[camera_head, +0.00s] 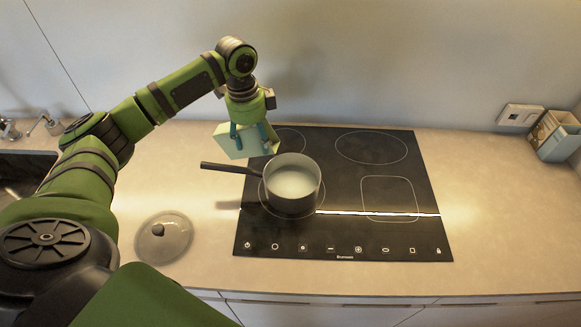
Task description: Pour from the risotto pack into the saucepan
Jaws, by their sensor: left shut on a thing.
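The saucepan (291,186) stands on the front left zone of the black hob, uncovered, its dark handle pointing left. Its inside looks pale, and I cannot tell whether anything lies in it. My left gripper (253,136) is shut on the risotto pack (229,143), a pale green and cream box. The pack is held tilted, above and behind the pan's handle, to the upper left of the pan in the picture. Nothing is seen falling from it. My right gripper is not in view.
A glass lid (164,238) with a dark knob lies on the counter left of the hob (340,240). A sink and tap (42,122) are at the far left. A box (555,135) stands by a wall socket (520,116) at the right.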

